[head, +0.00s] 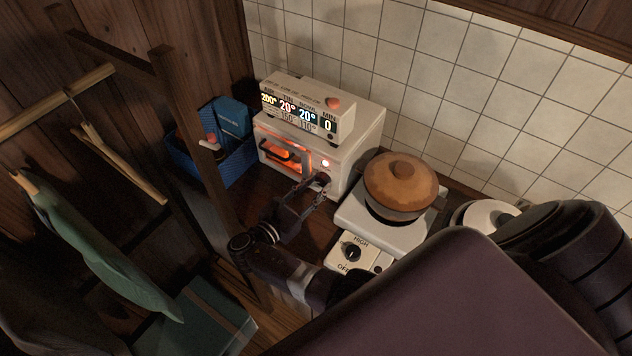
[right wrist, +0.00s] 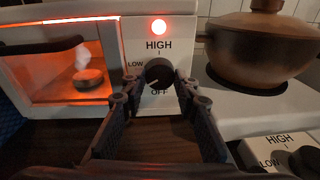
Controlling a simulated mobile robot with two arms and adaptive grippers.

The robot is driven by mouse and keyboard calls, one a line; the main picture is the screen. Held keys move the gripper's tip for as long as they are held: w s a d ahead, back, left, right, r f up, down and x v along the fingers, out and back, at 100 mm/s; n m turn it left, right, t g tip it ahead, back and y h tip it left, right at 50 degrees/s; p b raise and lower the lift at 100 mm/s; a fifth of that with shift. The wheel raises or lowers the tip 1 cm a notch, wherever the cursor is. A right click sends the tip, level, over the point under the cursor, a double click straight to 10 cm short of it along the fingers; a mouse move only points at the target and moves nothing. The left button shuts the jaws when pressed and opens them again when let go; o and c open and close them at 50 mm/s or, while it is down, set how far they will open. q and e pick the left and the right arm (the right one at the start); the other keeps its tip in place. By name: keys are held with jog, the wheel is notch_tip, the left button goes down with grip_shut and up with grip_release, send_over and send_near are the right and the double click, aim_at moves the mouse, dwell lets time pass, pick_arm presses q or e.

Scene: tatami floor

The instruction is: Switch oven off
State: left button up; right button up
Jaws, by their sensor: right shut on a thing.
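The white oven (head: 358,146) stands on the counter against the tiled wall, its window glowing orange. It fills the upper left of the right wrist view (right wrist: 137,28), with something small and round (right wrist: 88,79) inside. A red lamp (right wrist: 158,27) on its panel is lit. Below the lamp is a dark knob (right wrist: 159,70) marked HIGH above, LOW at left and OFF below; which way it points is unclear. My right gripper (head: 312,187) is at the panel, its fingers (right wrist: 157,92) shut on the knob from both sides. My left gripper is not in view.
A brown lidded pot (head: 400,185) sits on a white stove (head: 372,233) right of the oven. The stove has its own knob (head: 352,252). A blue basket (head: 236,165) stands left of the oven. A wooden rack with green cloth (head: 100,245) is at the left.

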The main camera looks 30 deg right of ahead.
jog(key=n, duration=0.3)
jog(key=n+h+p, duration=0.1)
jog(key=n, duration=0.2)
jog(key=shift+a+f+g, duration=0.1)
jog(key=shift+f+g, duration=0.05)
jog(key=shift+g, duration=0.15)
jog(key=n, duration=0.5)
jog(key=shift+s+f+h, duration=0.1)
jog(key=shift+f+h, duration=0.05)
jog(key=shift+h, duration=0.15)
jog(key=o, duration=1.1)
jog(key=shift+o, duration=0.2)
jog(key=shift+r, duration=0.25)
